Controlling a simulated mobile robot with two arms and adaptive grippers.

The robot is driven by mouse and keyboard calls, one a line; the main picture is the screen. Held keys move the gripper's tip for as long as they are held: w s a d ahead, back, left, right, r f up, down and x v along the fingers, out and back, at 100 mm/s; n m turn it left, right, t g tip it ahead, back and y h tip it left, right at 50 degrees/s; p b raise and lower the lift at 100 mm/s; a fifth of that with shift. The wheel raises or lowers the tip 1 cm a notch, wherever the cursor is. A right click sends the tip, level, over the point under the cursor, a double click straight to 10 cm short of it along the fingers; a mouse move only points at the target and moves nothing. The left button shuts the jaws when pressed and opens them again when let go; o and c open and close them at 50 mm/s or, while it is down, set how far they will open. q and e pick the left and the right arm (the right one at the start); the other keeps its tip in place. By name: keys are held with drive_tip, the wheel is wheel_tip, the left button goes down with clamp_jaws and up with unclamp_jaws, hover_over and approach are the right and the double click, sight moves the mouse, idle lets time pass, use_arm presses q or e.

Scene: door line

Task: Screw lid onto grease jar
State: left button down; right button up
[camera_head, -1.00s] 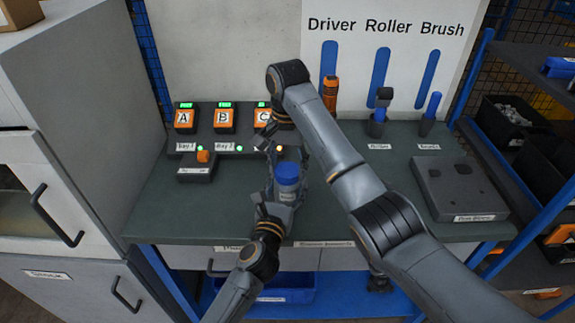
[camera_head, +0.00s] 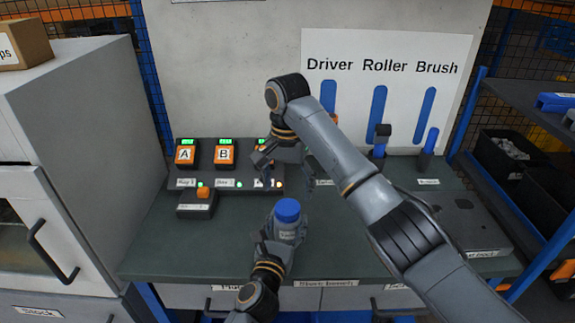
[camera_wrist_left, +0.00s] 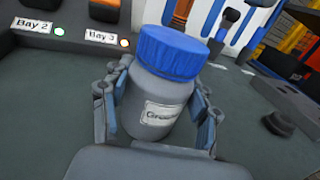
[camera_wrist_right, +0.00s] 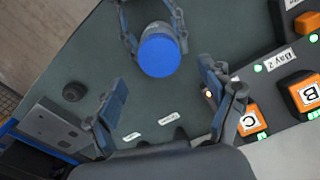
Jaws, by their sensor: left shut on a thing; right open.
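The grease jar (camera_head: 288,232) is a grey jar with a label, upright above or on the bench. It also shows in the left wrist view (camera_wrist_left: 155,100). My left gripper (camera_head: 277,240) is shut on the jar's body, one finger on each side. The blue lid (camera_head: 288,210) sits on top of the jar and appears level in the left wrist view (camera_wrist_left: 172,50); whether it is threaded on cannot be seen. My right gripper (camera_head: 285,178) is open and empty, above and behind the jar. In the right wrist view the lid (camera_wrist_right: 159,54) lies beyond the open right fingers (camera_wrist_right: 165,108).
A charging row with orange units A (camera_head: 186,153) and B (camera_head: 224,153) stands at the back left. A small box with an orange button (camera_head: 203,192) is in front of it. Tool holders and a dark block (camera_head: 465,222) are at the right. The front-left bench is clear.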

wheel_tip(320, 180, up, 7)
idle(0.3)
use_arm(q)
drive_tip(key=shift+c, duration=1.4)
unclamp_jaws()
drive_tip(key=v, duration=1.2)
drive_tip(key=shift+f, duration=0.1)
use_arm(e)
drive_tip(key=shift+f, duration=0.1)
